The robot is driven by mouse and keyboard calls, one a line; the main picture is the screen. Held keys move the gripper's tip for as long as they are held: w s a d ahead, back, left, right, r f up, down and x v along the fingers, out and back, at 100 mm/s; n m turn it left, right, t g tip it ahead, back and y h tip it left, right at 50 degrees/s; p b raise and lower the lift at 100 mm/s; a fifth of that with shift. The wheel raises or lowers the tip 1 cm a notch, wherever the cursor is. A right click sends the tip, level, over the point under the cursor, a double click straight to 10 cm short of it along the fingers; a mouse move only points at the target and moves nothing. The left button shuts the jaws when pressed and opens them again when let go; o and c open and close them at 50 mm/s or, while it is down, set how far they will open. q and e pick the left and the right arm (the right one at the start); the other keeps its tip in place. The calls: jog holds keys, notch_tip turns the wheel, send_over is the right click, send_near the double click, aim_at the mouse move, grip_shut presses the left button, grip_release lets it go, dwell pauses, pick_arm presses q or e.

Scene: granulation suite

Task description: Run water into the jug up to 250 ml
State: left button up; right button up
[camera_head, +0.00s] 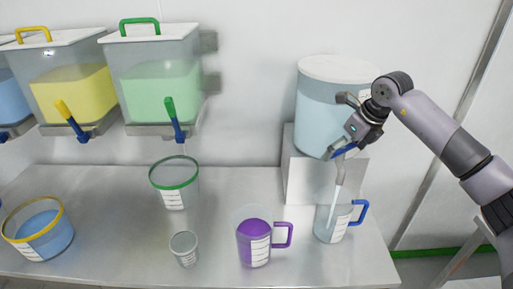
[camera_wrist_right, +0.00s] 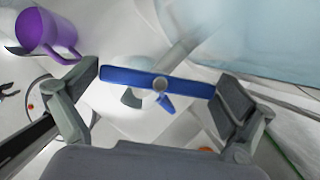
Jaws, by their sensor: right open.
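The clear jug with a blue handle (camera_head: 333,224) stands on the bench under the water tank (camera_head: 328,110). A pale stream (camera_head: 337,185) runs from the tank's tap down into the jug. Its water level cannot be read against the label. The blue tap lever (camera_head: 344,150) also shows in the right wrist view (camera_wrist_right: 130,77), lying crosswise between my fingers. My right gripper (camera_head: 346,124) is open at the tap, its fingers on either side of the lever's ends; whether they touch it is unclear. My left gripper is not in view.
A purple jug (camera_head: 254,240) stands left of the blue-handled jug. A small clear cup (camera_head: 184,247), a green-rimmed tub (camera_head: 174,183) and a yellow-rimmed tub (camera_head: 38,228) share the steel bench (camera_head: 110,210). Yellow (camera_head: 74,88) and green (camera_head: 161,85) dispensers hang behind.

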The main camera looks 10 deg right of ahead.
jog(key=shift+w+a+m, duration=0.1)
jog(key=shift+a+m, duration=0.05)
jog(key=shift+m, duration=0.35)
jog(key=shift+r+m+h, duration=0.1)
jog(key=shift+m+h, duration=0.5)
jog(key=shift+m, duration=0.4)
jog(key=m+h+p, duration=0.1)
jog(key=m+p, duration=0.1)
jog(key=m, duration=0.1)
jog(key=b+v, duration=0.2)
jog(key=v, duration=1.6)
jog(key=w+a+f+n+y, duration=0.1)
jog(key=a+f+n+y, duration=0.15)
jog(key=a, duration=0.55)
jog(key=w+a+f+n+y, duration=0.15)
jog(key=a+f+y, duration=0.25)
jog(key=a, duration=0.5)
jog(key=s+a+n+y, duration=0.1)
jog(key=s+a+y, duration=0.1)
jog(key=a, duration=0.5)
jog(key=s+a+g+y, duration=0.1)
jog(key=s+a+y, duration=0.1)
jog(key=a+y, duration=0.3)
jog(key=shift+s+a+r+n, duration=0.2)
jog(key=shift+s+a+n, duration=0.15)
jog(key=shift+a, duration=0.6)
